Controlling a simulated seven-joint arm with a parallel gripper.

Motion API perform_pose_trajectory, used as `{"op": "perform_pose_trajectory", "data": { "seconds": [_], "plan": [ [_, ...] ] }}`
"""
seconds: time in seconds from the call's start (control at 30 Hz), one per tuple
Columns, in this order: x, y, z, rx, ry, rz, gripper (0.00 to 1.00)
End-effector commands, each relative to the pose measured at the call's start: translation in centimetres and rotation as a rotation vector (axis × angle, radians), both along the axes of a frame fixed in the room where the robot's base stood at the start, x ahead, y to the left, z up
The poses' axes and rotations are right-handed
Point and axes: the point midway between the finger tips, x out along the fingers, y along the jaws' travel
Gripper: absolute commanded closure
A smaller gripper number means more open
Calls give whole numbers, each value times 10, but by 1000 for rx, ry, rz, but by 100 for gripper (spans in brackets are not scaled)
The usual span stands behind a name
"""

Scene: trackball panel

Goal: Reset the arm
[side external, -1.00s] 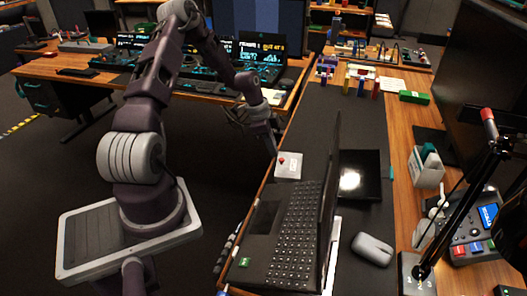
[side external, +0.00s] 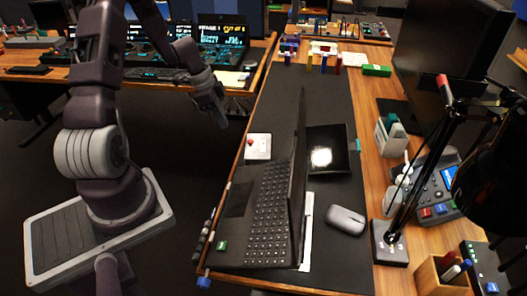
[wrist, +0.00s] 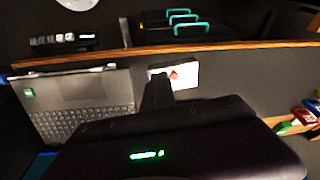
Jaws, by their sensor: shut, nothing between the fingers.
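My gripper (side external: 222,122) hangs in the air off the left edge of the desk, up and left of a small white panel with a red ball (side external: 258,147). Its fingers are together with nothing between them, pointing down. It is apart from the panel. In the wrist view my gripper's dark fingers (wrist: 158,88) stand in front of the white panel (wrist: 183,74) and hide its left part. The panel lies on the dark desk mat (side external: 330,185) near the desk edge.
An open laptop (side external: 268,200) stands just in front of the panel. A black tablet-like pad (side external: 327,148) and a grey mouse (side external: 346,219) lie right of it. A desk lamp (side external: 425,160) stands at the right. Coloured blocks (side external: 325,62) are at the back.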

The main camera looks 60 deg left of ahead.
Motion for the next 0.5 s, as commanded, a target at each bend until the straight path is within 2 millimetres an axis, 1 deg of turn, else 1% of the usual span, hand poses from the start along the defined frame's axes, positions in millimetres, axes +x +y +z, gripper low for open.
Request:
{"op": "perform_pose_trajectory", "data": {
  "seconds": [0.03,0.07,0.1,0.17,0.2,0.27,0.3,0.33,0.37,0.4,0.5],
  "plan": [
    [14,-28,42,22,-11,3,100],
    [18,-47,65,28,-11,20,100],
    [20,-74,95,35,-13,47,100],
    [13,-118,137,43,-17,93,100],
    [3,-145,162,48,-24,131,100],
    [-19,-184,194,52,-40,191,100],
    [-38,-207,211,50,-53,236,100],
    [-54,-222,222,47,-66,273,100],
    [-71,-235,231,42,-78,308,100],
    [-93,-249,240,32,-97,357,100],
    [-140,-268,251,-5,-143,468,100]
  ]
}}
